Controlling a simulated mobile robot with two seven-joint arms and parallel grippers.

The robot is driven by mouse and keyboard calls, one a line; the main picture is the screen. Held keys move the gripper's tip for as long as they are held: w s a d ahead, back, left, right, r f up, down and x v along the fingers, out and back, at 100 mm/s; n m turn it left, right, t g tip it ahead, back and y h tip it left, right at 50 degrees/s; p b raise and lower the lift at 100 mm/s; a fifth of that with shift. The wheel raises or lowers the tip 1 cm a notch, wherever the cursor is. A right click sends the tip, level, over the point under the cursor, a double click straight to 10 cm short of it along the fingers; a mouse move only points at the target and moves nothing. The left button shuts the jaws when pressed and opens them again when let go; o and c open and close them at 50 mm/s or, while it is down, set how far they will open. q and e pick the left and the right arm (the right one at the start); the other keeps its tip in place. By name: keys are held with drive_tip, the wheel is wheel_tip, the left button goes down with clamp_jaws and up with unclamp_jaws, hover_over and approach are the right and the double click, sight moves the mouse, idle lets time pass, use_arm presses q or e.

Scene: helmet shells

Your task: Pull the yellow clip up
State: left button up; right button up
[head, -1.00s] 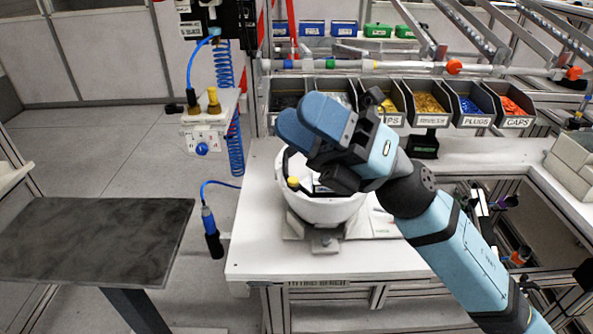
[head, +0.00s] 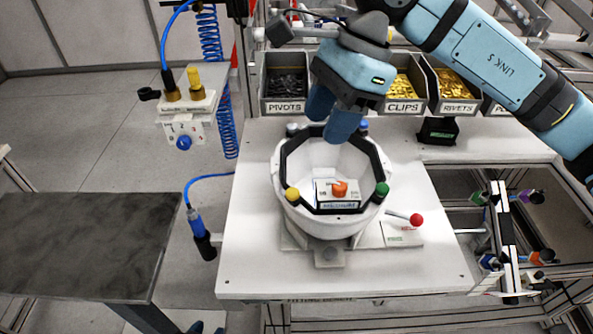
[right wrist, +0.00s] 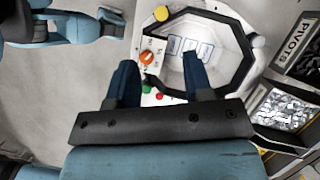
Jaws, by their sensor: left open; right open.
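The yellow clip (head: 292,194) is a yellow-tipped piece at the near left rim of a white helmet shell (head: 338,224). In the right wrist view the yellow clip (right wrist: 161,13) is near the top, beyond my right fingertips. My right gripper (head: 332,124) hangs over the shell's back rim, open and empty, fingers pointing down; they also show in the right wrist view (right wrist: 160,72). It is apart from the clip, behind and above it. My left gripper (right wrist: 112,25) is at the top left of the right wrist view, open, away from the shell.
A green-tipped piece (head: 382,189) is at the shell's near right rim. A panel with an orange knob (head: 340,188) lies between it and the clip. A red-tipped lever (head: 416,220) stands right of the shell. Parts bins (head: 404,105) line the back. The bench front (head: 250,270) is clear.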

sight(293, 191)
drive_tip(key=p+x, duration=0.1)
drive_tip(key=x, duration=1.1)
drive_tip(key=shift+a, duration=0.1)
